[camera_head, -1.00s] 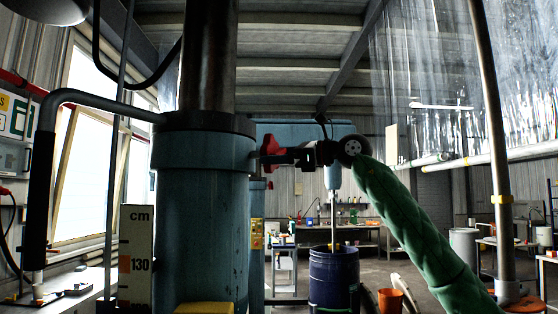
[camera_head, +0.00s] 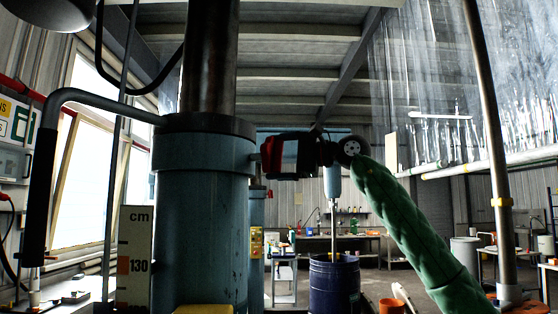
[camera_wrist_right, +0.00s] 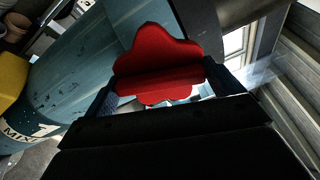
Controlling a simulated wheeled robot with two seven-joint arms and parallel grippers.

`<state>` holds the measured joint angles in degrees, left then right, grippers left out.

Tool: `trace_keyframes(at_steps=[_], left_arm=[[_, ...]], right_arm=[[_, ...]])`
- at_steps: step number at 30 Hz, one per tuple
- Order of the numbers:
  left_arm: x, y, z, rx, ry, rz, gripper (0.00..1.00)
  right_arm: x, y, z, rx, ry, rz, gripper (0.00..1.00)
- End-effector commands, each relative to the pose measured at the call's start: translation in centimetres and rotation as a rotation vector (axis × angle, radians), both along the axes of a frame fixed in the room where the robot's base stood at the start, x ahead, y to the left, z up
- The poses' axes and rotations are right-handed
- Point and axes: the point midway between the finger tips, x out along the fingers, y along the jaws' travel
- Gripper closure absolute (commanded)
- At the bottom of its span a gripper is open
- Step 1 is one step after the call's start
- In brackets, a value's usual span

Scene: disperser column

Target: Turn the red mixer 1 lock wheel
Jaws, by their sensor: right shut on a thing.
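The red lock wheel (camera_head: 266,156) sits on the right side of the blue mixer column (camera_head: 201,215), just below its dark top collar. My right gripper (camera_head: 284,157) has its black jaws at the wheel and hides most of it in the head view. In the right wrist view the lobed red wheel (camera_wrist_right: 158,60) lies between the two fingers (camera_wrist_right: 160,88), which are shut on it. The column there bears a "1" and part of a "MIX" label. My left gripper is not in view.
A dark curved handle bar (camera_head: 40,195) stands out from the column's left. A blue drum (camera_head: 334,283) stands on the floor behind. A vertical pole (camera_head: 494,150) rises at the right.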

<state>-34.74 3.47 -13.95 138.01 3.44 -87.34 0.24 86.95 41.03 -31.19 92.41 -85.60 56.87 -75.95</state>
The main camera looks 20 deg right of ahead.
Motion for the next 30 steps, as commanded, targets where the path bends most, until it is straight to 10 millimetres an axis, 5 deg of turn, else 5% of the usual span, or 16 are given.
trace_keyframes(at_steps=[15, 30], left_arm=[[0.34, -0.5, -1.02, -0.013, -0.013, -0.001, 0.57], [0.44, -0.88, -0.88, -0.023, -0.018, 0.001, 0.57]], right_arm=[[0.03, 0.11, -0.1, -0.212, -0.286, 0.001, 0.31], [0.04, 0.16, -0.19, -0.259, -0.347, 0.003, 0.31]])
